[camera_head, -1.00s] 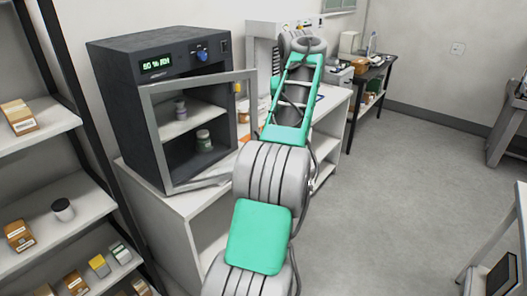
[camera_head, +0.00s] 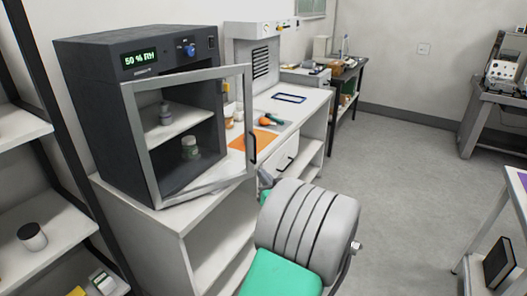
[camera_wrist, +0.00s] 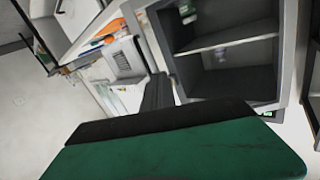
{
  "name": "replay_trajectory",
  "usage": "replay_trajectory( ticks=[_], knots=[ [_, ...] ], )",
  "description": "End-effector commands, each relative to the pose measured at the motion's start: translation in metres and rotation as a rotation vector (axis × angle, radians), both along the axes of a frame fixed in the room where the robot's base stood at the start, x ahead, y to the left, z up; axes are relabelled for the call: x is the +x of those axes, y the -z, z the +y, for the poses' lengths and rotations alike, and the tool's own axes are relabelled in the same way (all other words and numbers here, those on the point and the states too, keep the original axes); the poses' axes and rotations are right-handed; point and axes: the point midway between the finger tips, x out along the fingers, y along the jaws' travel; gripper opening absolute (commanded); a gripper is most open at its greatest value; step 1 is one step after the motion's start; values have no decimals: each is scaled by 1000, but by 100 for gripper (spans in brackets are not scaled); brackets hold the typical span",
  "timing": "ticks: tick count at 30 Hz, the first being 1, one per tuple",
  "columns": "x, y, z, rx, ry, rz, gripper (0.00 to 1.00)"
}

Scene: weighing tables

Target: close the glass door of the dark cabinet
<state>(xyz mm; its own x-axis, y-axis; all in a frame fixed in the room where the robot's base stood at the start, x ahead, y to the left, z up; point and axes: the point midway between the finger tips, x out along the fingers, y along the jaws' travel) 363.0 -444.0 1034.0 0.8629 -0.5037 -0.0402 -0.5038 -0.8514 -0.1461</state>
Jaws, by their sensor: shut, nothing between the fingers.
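The dark cabinet (camera_head: 95,110) stands on a white counter at the left in the head view. Its glass door (camera_head: 202,192) has a light grey frame and stands partly open, its free edge with a black handle (camera_head: 253,148) out to the right. Jars show inside through the glass. In the wrist view the cabinet interior (camera_wrist: 235,75) is upside down at the upper right. My gripper (camera_wrist: 157,92) shows there as dark fingers, shut and empty, apart from the cabinet.
An orange mat (camera_head: 240,142), a blue-rimmed tray (camera_head: 289,98) and a grey instrument (camera_head: 252,65) are on the counter right of the cabinet. Shelves (camera_head: 50,210) stand at the left. The floor (camera_head: 410,150) to the right is open, with tables at the far right.

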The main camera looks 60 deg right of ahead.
Motion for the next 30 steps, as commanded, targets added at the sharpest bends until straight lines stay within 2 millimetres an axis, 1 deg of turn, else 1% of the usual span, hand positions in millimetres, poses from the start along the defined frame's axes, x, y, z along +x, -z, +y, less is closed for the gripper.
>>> replay_trajectory(
  ticks=[1, 3, 5, 7, 11, 21, 25, 30],
  knots=[
    [-11, -8, -14, -74, 56, 4, 0],
    [-16, -10, -19, -132, 76, 31, 0],
    [-16, -10, -22, -147, 76, 44, 0],
    [-11, -11, -26, -148, 77, 46, 0],
    [9, -13, -37, -148, 71, 46, 0],
    [72, -13, -78, -146, 68, 45, 0],
    [89, -12, -90, -145, 69, 45, 0],
    [100, -10, -98, -146, 70, 44, 0]
  ],
)
